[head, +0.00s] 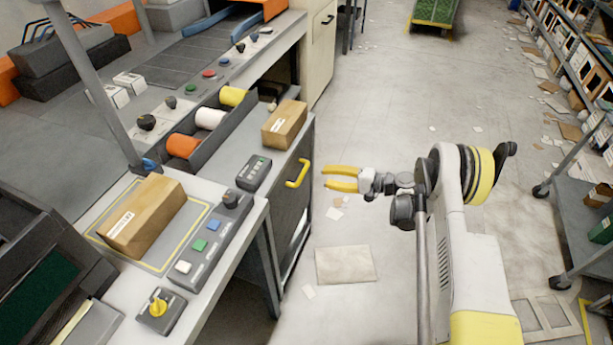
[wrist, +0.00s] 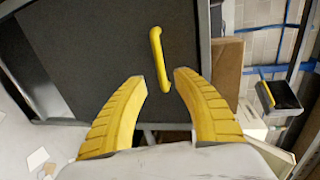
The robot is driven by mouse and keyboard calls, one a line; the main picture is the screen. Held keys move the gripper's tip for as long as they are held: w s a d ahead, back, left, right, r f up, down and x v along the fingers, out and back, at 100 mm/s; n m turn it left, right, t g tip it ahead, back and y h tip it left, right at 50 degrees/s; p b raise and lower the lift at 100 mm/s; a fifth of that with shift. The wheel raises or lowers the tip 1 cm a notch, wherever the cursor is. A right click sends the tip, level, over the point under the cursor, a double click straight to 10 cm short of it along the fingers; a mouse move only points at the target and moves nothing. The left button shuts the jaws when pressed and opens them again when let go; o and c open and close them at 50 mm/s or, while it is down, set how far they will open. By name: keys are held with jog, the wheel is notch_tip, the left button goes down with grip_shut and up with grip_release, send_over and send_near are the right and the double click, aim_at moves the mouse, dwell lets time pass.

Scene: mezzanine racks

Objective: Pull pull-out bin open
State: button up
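The pull-out bin (head: 291,213) is a dark-fronted unit with a grey frame, under the counter left of centre in the head view. Its front panel (wrist: 100,50) fills the upper left of the wrist view. A yellow handle (head: 298,173) is on it; the handle also shows in the wrist view (wrist: 159,58). My gripper (head: 325,177) has yellow fingers and is to the right of the handle, apart from it. In the wrist view the fingers (wrist: 160,77) are spread with an empty gap, and the handle lies beyond the tips.
A cardboard box (head: 284,124) sits on the counter above the bin. A workbench (head: 235,270) with a control panel stands at the lower left. A grey cart (head: 575,210) and shelving are on the right. Loose paper and a flat sheet (head: 346,264) lie on the otherwise clear floor.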

aim_at(302, 172)
jog(key=b+x, duration=0.3)
jog(key=x, duration=0.6)
jog(key=shift+a, duration=0.25)
grip_shut()
